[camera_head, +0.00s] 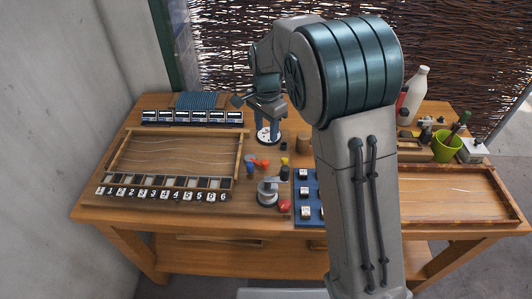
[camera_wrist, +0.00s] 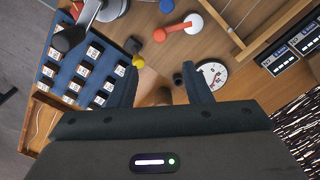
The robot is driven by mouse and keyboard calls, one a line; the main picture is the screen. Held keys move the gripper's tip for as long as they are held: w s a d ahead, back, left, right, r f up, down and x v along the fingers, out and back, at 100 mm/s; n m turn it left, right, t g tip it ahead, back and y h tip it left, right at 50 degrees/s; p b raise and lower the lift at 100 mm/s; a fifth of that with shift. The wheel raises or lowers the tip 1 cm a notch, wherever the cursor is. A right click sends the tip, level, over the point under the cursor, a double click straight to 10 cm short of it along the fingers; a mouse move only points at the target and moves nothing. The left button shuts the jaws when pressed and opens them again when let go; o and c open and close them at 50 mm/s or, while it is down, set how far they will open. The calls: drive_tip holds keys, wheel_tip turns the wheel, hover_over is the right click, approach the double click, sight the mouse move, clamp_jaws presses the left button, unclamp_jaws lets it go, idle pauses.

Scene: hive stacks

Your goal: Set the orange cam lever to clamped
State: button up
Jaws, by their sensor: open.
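My gripper (camera_wrist: 159,68) is open and empty, fingers apart, with the lever beyond the fingertips and not touched. In the head view my gripper (camera_head: 268,132) points down, behind the lever, near a round white dial (camera_wrist: 213,75).
A blue knob (camera_wrist: 167,6), a yellow knob (camera_wrist: 138,61) and a small black cylinder (camera_wrist: 178,79) stand near the lever. A blue board with labelled blocks (camera_head: 305,174) lies to the right. A grey round-based fixture (camera_head: 267,190) stands in front. A wooden tray (camera_head: 120,165) lies left.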

sight(265, 162)
wheel_tip(265, 162, down, 13)
drive_tip(key=shift+s+a+r+p, duration=0.1)
drive_tip(key=shift+a+p, duration=0.05)
drive_tip(key=shift+p, duration=0.25)
drive_tip(key=shift+c, duration=0.4)
clamp_jaws()
